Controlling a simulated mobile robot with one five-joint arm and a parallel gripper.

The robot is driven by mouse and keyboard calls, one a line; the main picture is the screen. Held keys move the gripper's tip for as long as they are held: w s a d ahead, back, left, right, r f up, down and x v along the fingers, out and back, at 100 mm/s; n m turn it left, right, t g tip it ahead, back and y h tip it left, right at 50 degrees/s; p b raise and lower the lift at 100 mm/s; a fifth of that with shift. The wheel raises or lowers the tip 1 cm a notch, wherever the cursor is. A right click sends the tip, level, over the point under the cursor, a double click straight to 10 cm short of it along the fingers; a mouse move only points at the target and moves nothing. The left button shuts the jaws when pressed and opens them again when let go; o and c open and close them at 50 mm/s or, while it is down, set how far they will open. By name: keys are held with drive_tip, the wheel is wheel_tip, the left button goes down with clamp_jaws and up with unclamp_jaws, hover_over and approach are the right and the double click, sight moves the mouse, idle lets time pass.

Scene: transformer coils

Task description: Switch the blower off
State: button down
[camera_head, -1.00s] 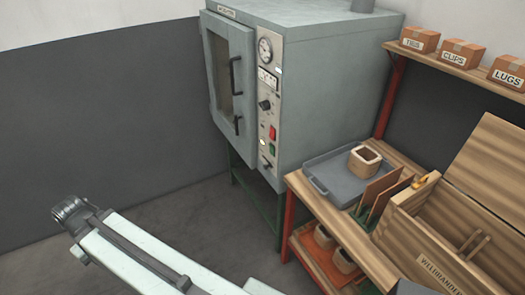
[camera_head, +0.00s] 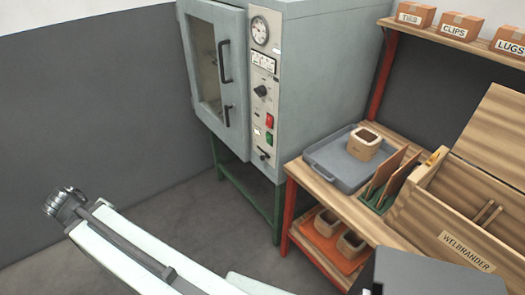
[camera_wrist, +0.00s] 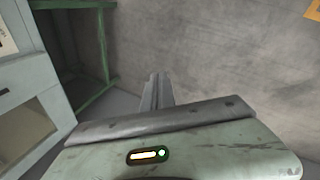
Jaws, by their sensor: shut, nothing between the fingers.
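The grey-green oven (camera_head: 330,80) stands on a green frame at the back, with a windowed door on its left side. Its narrow control panel (camera_head: 262,85) carries a round gauge (camera_head: 260,30), a small meter, a black knob (camera_head: 260,91), a red switch (camera_head: 269,120), a green switch (camera_head: 269,139) and a dark lever (camera_head: 264,154) near the bottom. The labels are too small to read, so I cannot tell which control is the blower's. My gripper (camera_wrist: 158,78) shows in the wrist view, its fingers together and empty, over the floor and apart from the oven.
A wooden bench (camera_head: 300,170) right of the oven holds a grey tray (camera_head: 322,165) with a wooden pot, upright boards and an open wooden box (camera_head: 415,215). A shelf above holds labelled cartons. Floor (camera_head: 190,215) left of the bench is clear.

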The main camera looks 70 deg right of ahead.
sight(269, 138)
drive_tip(key=s+d+f+m+g+h+b, duration=0.1)
drive_tip(key=s+d+f+h+b, duration=0.15)
drive_tip(key=d, duration=0.45)
drive_tip(key=s+d+f+m+g+h+b, duration=0.1)
drive_tip(key=s+d+b, duration=0.15)
drive_tip(key=d, duration=0.45)
drive_tip(key=s+d+f+g+h+b, duration=0.15)
drive_tip(key=d+b, duration=0.25)
drive_tip(key=d, duration=0.4)
drive_tip(key=s+d+r+m+g+h+b, duration=0.1)
drive_tip(key=s+d+r+g+h+b, duration=0.2)
drive_tip(key=s+d, duration=0.5)
drive_tip(key=s+d+r+m+g+h+b, duration=0.1)
drive_tip(key=s+d+r+g+h+b, duration=0.2)
drive_tip(key=s+d, duration=0.5)
wheel_tip(269, 138, up, 3)
drive_tip(key=d+h+b, duration=0.1)
drive_tip(key=b, duration=0.2)
drive_tip(key=shift+d+f+m, duration=0.15)
drive_tip(key=shift+d+m, duration=0.05)
drive_tip(key=shift+m, duration=0.2)
drive_tip(key=shift+s+g, duration=0.1)
drive_tip(key=shift+g, duration=0.35)
drive_tip(key=p+x, duration=0.1)
drive_tip(key=x, duration=1.3)
drive_tip(key=shift+p, duration=0.35)
drive_tip(key=shift+d, duration=0.1)
